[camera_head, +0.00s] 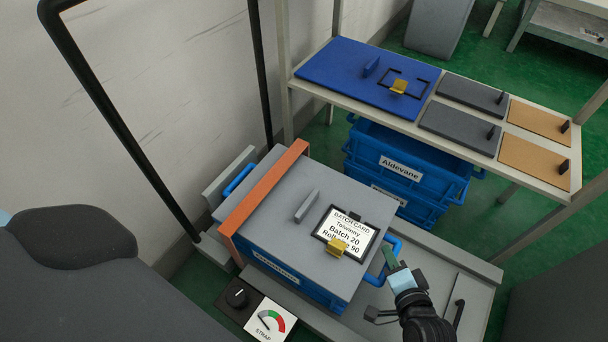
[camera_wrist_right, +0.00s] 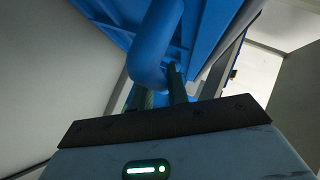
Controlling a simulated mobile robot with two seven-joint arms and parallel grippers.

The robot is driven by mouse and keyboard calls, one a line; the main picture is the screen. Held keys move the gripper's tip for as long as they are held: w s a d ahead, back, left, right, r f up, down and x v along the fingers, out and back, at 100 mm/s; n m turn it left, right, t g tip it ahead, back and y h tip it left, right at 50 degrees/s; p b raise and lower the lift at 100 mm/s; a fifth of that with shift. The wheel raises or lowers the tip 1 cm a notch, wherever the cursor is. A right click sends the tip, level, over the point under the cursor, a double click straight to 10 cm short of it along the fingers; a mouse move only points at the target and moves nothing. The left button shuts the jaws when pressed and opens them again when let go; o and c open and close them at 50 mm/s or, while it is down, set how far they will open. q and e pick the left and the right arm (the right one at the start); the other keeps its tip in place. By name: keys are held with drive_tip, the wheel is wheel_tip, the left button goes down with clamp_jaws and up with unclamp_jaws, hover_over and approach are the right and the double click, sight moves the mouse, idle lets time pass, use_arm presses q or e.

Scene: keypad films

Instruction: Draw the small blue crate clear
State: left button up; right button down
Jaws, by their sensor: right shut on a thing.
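A blue crate (camera_head: 325,297) with a grey lid (camera_head: 278,190) sits on a grey platform (camera_head: 455,266) in the head view. An orange strap (camera_head: 262,186) runs across the lid near its left end and down the front side. A batch card (camera_head: 346,232) with a yellow clip (camera_head: 337,247) lies on the lid. My right gripper (camera_head: 389,264) is at the crate's right end, shut on its blue handle (camera_head: 396,246). The wrist view shows the handle (camera_wrist_right: 156,45) at the fingers (camera_wrist_right: 160,97), under the crate's ribbed wall (camera_wrist_right: 207,28). My left gripper is out of view.
A strap gauge (camera_head: 270,322) and black knob (camera_head: 237,297) are at the front. Stacked blue crates (camera_head: 405,165), one labelled Aldevane, stand under a table (camera_head: 390,118) bearing a blue board (camera_head: 345,67) and grey and tan panels. A black frame rises behind the crate's left end.

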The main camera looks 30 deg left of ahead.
drive_tip(key=shift+d, duration=2.35)
drive_tip(key=d+b, duration=0.1)
drive_tip(key=d, duration=0.3)
drive_tip(key=shift+d, duration=0.4)
drive_tip(key=shift+b, duration=0.3)
